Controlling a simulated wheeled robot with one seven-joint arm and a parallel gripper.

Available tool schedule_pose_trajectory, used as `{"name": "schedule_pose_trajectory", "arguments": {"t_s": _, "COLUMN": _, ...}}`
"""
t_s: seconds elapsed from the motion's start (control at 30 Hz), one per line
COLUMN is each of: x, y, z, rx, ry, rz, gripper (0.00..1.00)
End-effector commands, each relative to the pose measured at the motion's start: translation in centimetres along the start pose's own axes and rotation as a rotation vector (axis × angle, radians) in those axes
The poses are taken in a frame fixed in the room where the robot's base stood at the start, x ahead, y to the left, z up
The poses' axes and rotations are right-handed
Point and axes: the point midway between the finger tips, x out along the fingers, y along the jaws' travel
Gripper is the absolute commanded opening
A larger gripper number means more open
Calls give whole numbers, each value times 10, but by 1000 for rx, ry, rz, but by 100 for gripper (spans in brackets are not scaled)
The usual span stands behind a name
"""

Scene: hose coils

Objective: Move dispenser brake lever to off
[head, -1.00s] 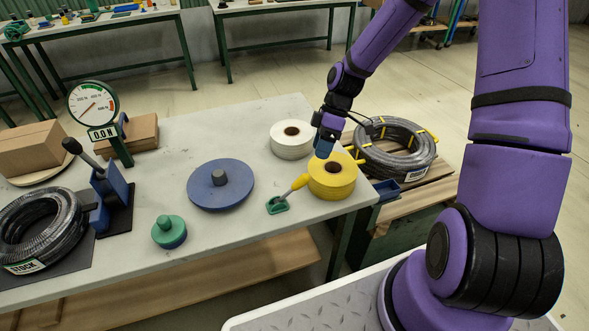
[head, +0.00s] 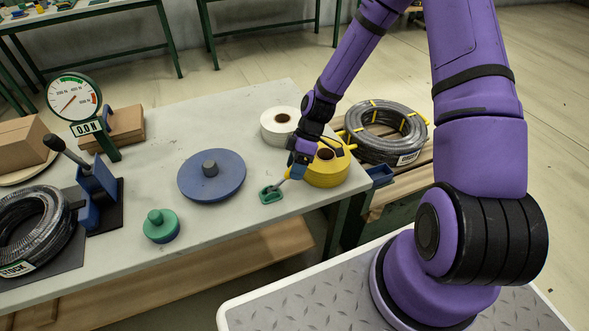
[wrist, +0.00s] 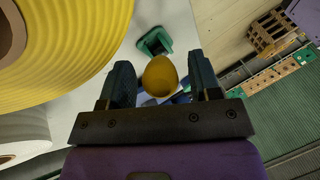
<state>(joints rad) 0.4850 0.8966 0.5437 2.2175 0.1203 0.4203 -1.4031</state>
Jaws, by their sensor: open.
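The brake lever has a green base (head: 271,194) on the table, beside the yellow roll (head: 327,170). In the wrist view its yellow knob (wrist: 160,76) stands between my gripper's fingers, with the green base (wrist: 155,41) beyond it. In the head view my gripper (head: 294,171) hides most of the lever's handle. No marking for off is readable.
A white roll (head: 278,126) stands behind my gripper, and the yellow roll sits close on its right. A blue disc (head: 212,178) and a green knob (head: 160,226) are on the table to the left. A hose coil (head: 388,133) lies on the pallet at right.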

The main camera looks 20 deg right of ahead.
Motion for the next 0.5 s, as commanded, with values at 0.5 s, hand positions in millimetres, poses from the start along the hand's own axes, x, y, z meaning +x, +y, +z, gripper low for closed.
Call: {"name": "schedule_pose_trajectory", "arguments": {"t_s": 0.5, "x": 8, "y": 0, "z": 0, "rx": 0, "ry": 0, "rz": 1, "gripper": 36}}
